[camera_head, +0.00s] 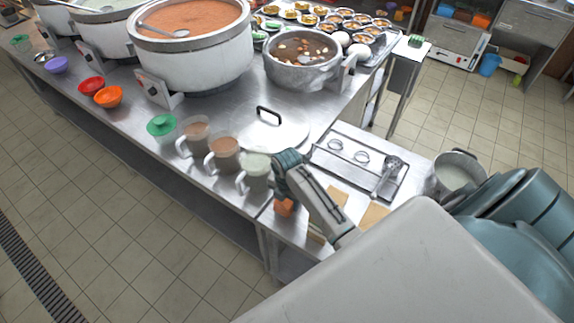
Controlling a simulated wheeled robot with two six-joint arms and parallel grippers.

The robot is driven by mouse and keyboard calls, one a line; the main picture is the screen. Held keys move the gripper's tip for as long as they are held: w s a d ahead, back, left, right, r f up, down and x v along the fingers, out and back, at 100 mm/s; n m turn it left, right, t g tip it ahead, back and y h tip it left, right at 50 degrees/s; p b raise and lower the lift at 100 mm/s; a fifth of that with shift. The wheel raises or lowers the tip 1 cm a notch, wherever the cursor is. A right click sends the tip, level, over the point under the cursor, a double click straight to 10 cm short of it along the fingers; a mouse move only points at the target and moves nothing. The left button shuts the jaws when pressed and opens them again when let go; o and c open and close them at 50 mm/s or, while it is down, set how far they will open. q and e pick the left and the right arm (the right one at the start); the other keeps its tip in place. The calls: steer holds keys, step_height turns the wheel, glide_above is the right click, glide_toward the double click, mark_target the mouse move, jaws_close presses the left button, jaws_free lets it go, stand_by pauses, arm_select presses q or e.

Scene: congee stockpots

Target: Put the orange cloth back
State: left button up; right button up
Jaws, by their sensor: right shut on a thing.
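The orange cloth (284,208) shows as a small orange patch near the front edge of the steel counter, just below my right gripper (283,195). My right arm reaches in from the lower right, and its gripper points down and is shut on the cloth. The gripper and arm hide part of the cloth, and I cannot tell whether it touches the counter. My left gripper is not in view.
Cups (223,154) of congee stand left of the gripper, the closest beside it. A lid (268,126) lies behind them. A tray (360,163) with a ladle (387,174) and a pot (457,172) are to the right. Big stockpots (195,60) stand at the back.

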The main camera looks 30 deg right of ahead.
steer(key=shift+f, duration=0.9)
steer(key=shift+a, duration=0.1)
steer(key=shift+s, duration=0.1)
steer(key=o, duration=0.9)
steer(key=shift+f, duration=0.1)
